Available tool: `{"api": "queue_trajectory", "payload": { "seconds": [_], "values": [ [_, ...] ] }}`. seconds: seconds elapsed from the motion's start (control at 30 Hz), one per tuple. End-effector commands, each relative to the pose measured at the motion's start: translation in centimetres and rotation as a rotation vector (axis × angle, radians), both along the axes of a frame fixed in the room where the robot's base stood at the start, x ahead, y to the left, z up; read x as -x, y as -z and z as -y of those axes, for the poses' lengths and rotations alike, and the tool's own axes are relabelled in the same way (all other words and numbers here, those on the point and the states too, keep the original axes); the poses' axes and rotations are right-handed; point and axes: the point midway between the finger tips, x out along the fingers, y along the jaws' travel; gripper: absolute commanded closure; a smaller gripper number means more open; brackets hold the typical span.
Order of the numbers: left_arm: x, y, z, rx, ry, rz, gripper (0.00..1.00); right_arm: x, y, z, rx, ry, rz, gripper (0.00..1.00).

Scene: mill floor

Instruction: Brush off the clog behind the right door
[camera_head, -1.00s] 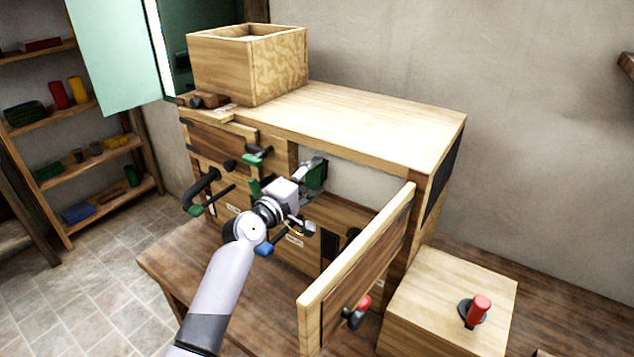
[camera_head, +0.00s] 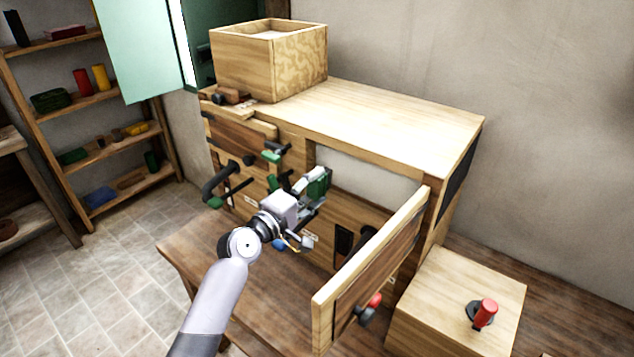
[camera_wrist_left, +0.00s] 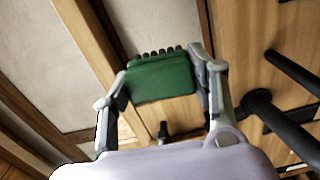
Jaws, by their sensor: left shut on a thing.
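My left gripper (camera_head: 308,189) is shut on a green brush (camera_head: 319,185) in front of the wooden cabinet. In the left wrist view the green brush (camera_wrist_left: 161,78) sits between the two fingers, with dark bristle tufts along its far edge. The right door (camera_head: 373,270) of the cabinet stands open, swung toward me, with a red-tipped dark handle (camera_head: 368,309) low on it. Behind it the opening (camera_head: 365,177) shows a pale inner surface. The brush is beside the opening's left edge. I cannot make out the clog. My right gripper is not in view.
An open wooden box (camera_head: 268,62) stands on the cabinet top (camera_head: 400,118). A low wooden block (camera_head: 455,300) with a red-handled knob (camera_head: 484,313) stands at the right. Dark handles and green-ended levers (camera_head: 275,153) stick out at the cabinet's left. Shelves (camera_head: 85,105) stand at the far left.

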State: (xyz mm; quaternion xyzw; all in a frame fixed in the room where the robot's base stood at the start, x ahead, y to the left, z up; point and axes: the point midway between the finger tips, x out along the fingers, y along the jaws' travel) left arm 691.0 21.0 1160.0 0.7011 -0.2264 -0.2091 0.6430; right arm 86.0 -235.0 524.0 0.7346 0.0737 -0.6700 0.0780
Motion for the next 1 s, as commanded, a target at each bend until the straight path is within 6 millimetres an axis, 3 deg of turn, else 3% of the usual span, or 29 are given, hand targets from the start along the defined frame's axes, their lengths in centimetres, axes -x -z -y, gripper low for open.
{"api": "queue_trajectory", "payload": {
  "seconds": [0.27, 0.63, 1.0],
  "values": [
    [0.1, -0.1, -0.1, 0.001, 0.0, 0.001, 0.88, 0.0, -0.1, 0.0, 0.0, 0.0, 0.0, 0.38],
    [2.4, -0.1, -1.7, 0.0, 0.0, 0.001, 0.88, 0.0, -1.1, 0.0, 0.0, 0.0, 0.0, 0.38],
    [2.4, -0.1, -1.7, 0.001, 0.0, 0.001, 0.88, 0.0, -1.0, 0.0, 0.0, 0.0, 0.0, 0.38]
  ]
}}
